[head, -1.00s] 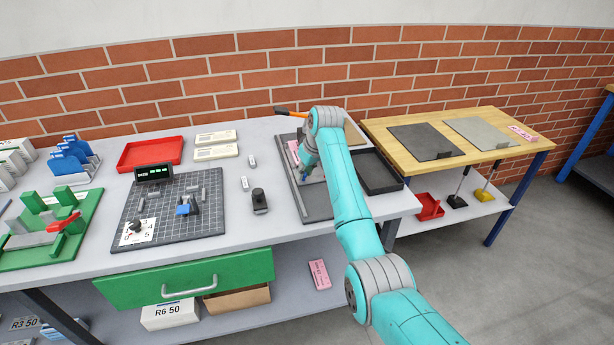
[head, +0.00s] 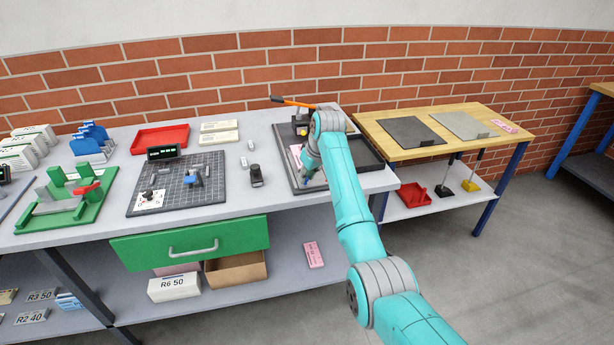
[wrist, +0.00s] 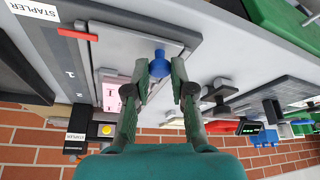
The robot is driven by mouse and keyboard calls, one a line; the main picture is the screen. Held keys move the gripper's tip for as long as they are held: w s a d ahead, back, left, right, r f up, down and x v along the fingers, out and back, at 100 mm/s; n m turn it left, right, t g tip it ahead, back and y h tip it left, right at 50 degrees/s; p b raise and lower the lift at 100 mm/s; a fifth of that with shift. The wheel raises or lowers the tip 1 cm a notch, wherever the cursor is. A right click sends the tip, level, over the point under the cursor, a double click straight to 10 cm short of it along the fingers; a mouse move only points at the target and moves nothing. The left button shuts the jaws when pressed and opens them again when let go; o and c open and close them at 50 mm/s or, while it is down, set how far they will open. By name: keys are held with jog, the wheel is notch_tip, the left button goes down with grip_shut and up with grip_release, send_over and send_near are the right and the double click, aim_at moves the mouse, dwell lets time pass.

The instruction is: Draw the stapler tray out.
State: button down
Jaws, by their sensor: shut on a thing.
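The stapler tray is a light grey plate with a blue knob (wrist: 158,66) at its front; in the wrist view the tray (wrist: 130,50) carries a pink pad (wrist: 113,97). My gripper (wrist: 161,76) is shut on the blue knob. In the head view my gripper (head: 308,174) is over the front part of the dark stapler station (head: 284,150), and my arm hides much of the tray. The stapler, with a yellow button (wrist: 107,130), stands at the back of the station, behind the pad.
A black tray (head: 366,155) lies right of my arm. A dark device (head: 256,176) and a gridded board (head: 178,184) stand to the left. A green drawer (head: 190,242) hangs under the table. Open floor lies in front on the right.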

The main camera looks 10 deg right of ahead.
jog(key=shift+s+f, duration=0.15)
jog(key=shift+f, duration=0.05)
jog(key=c, duration=1)
grip_release()
jog(key=shift+r, duration=0.1)
jog(key=shift+s+r, duration=0.1)
jog(key=shift+r, duration=0.4)
jog(key=v, duration=1.1)
